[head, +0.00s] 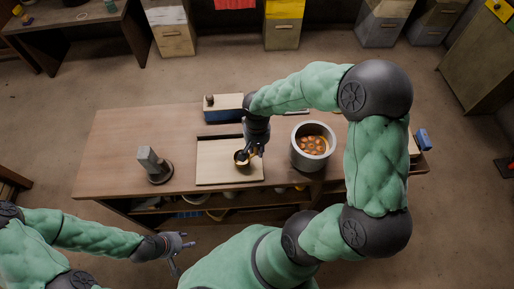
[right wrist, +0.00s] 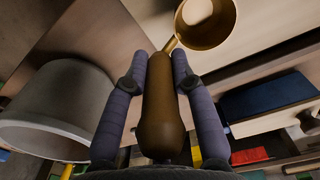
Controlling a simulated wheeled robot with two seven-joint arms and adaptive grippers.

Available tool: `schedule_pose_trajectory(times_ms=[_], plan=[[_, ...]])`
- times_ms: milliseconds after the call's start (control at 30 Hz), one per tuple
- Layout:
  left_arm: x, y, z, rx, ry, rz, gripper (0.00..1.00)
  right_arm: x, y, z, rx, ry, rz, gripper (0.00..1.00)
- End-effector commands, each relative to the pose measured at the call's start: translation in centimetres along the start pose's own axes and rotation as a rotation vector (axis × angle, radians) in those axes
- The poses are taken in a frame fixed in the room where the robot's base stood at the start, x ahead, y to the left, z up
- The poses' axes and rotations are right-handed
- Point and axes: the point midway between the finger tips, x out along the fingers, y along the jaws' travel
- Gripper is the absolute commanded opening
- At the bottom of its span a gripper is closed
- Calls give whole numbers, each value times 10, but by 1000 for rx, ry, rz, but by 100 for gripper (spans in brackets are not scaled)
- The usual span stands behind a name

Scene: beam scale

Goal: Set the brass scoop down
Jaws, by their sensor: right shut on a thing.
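The brass scoop (head: 241,159) is over the pale board (head: 212,176) on the wooden table. My right gripper (head: 256,152) is shut on the scoop's handle. In the right wrist view the brown handle (right wrist: 162,115) lies between the two fingers, with the round brass bowl (right wrist: 207,25) beyond the fingertips. I cannot tell whether the bowl touches the board. My left gripper (head: 182,253) is empty, off the table's front edge, with its fingers apart.
A grey pot (head: 298,155) with orange pieces in it stands right of the board. A grey upright device on a round base (head: 159,174) stands to the left. A blue box with a wooden top (head: 222,115) is behind the board. The table's left end is clear.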

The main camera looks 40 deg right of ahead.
Motion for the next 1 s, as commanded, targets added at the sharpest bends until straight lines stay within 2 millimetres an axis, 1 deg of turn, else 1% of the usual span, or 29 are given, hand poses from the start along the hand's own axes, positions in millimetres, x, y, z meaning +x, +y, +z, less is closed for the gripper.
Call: schedule_pose_trajectory(times_ms=[167,200,233,267,567,700,767,867,1000], plan=[[4,-2,0,0,0,0,40,4,0,0,0,0,0,0],[3,-1,0,0,0,0,40,3,0,0,0,-1,0,37],[3,-1,0,0,0,0,40,3,0,0,0,-1,0,46],[3,-1,0,0,0,0,40,3,0,0,0,-1,0,50],[2,-1,0,0,0,0,40,3,0,0,0,-1,0,50],[-2,1,0,0,0,0,40,-2,0,0,0,0,0,50],[-4,1,0,0,0,0,40,-10,0,0,0,2,0,50],[-9,3,0,0,0,0,40,-28,0,0,-1,3,0,50],[-17,6,1,0,0,0,40,-58,0,-1,-1,4,-1,50]])
